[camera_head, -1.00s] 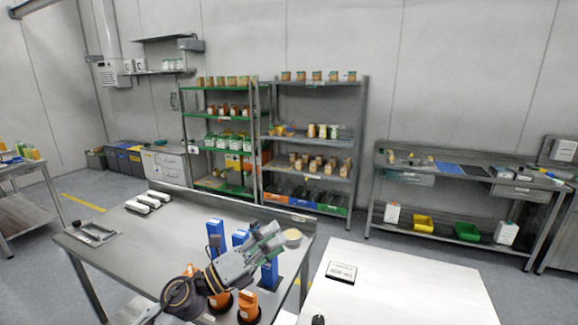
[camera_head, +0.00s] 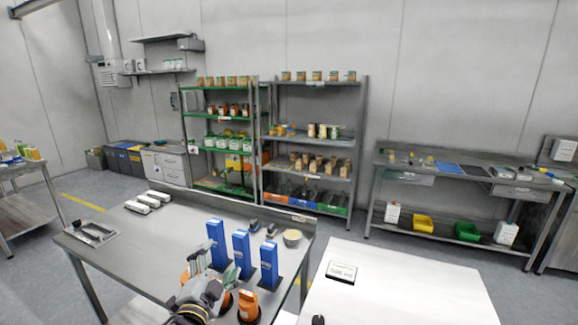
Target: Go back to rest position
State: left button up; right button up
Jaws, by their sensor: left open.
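My left gripper (camera_head: 216,274) is low over the front of the grey metal bench (camera_head: 165,240), its arm coming in from the bottom edge. Its fingers are apart, and I see nothing held between them. Three blue upright units (camera_head: 242,256) stand in a row on the bench, just behind and to the right of the gripper. An orange part (camera_head: 248,306) stands in front of them. Another orange part is partly hidden by the gripper. My right gripper is not in view.
A small round container (camera_head: 292,237) and dark tools (camera_head: 270,230) lie behind the blue units. White items (camera_head: 148,201) and a tray (camera_head: 92,234) are on the bench's left. A white table (camera_head: 400,290) with a dark-edged plate (camera_head: 341,272) stands to the right.

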pick_arm(q)
jog(key=s+a+f+n+g+y, duration=0.1)
jog(key=s+a+f+n+g, duration=0.1)
jog(key=f, duration=0.2)
jog(key=s+a+f+n+g+y, duration=0.1)
jog(key=s+a+f+n+g, duration=0.15)
jog(key=f, duration=0.25)
jog(key=s+f+n+g+h, duration=0.1)
jog(key=s+f+n+g, duration=0.2)
jog(key=s+f+g, duration=0.5)
jog(key=s+f+n+g, duration=0.25)
jog(key=s+f, duration=0.45)
jog(key=s, duration=0.5)
jog(key=s+f+g, duration=0.1)
jog(key=s+f, duration=0.2)
jog(key=f, duration=3)
jog(key=s+a+f+g, duration=0.1)
jog(key=s+a+f, duration=0.2)
jog(key=s+f, duration=1.6)
jog(key=s, duration=0.3)
jog(key=shift+s+a+f+m, duration=0.15)
jog(key=shift+s+m, duration=0.05)
jog(key=shift+m, duration=0.1)
